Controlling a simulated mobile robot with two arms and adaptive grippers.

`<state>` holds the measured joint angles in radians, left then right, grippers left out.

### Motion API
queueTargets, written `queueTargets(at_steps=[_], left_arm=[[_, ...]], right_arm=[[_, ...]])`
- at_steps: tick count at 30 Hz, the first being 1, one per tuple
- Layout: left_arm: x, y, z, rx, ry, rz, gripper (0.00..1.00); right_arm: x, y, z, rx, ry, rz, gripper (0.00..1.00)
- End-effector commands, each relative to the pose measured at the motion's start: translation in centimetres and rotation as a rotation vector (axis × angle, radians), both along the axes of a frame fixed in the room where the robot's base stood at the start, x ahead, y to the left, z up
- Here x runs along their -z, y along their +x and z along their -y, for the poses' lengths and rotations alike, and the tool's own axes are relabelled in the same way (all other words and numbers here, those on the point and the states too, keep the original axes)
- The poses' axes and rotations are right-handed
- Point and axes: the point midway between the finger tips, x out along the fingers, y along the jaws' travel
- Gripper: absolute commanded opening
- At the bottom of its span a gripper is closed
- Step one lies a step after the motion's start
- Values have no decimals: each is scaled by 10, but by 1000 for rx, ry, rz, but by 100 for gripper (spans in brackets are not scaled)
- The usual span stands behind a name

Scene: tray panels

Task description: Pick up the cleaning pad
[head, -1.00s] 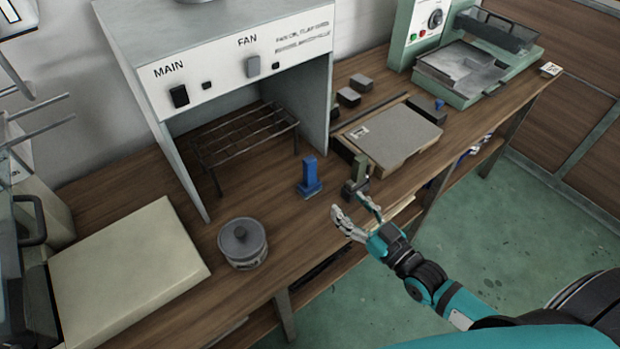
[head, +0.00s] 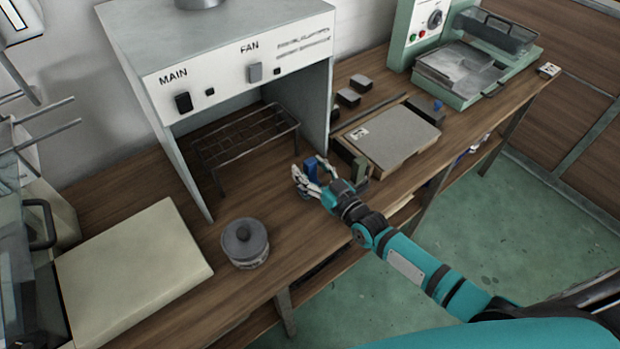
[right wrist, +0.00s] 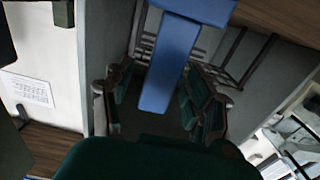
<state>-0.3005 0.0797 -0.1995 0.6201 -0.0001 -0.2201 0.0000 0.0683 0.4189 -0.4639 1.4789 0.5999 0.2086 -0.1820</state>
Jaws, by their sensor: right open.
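The cleaning pad, which I take to be the blue block with an upright handle (head: 311,168), stands on the wooden bench in front of the fan hood. My right gripper (head: 310,176) is at it, open, and partly hides it in the head view. In the right wrist view the blue handle (right wrist: 168,68) lies between the two spread fingers of the right gripper (right wrist: 160,98). I see a gap on each side of the handle. The blue base is at the top edge of that view. My left gripper is not in view.
A dark green handled block (head: 352,158) stands close on the right, partly behind my arm. A grey-topped plate (head: 392,135) lies beyond it. A lidded grey pot (head: 244,243) is to the left. The hood (head: 245,60) with a wire rack (head: 245,138) rises behind.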

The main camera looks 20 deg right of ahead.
Motion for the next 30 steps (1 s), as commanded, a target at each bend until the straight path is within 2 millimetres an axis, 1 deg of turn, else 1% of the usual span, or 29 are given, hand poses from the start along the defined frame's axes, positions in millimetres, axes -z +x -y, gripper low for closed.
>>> queueTargets(at_steps=[2,8,18,21,30], left_arm=[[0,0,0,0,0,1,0],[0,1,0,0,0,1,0],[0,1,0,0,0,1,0],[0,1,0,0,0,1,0],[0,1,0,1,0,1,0]], right_arm=[[0,4,-1,0,0,0,56],[0,4,-1,0,0,0,56],[0,3,-1,0,0,0,11],[0,3,-1,0,0,0,0],[-1,4,-1,1,0,1,0]])
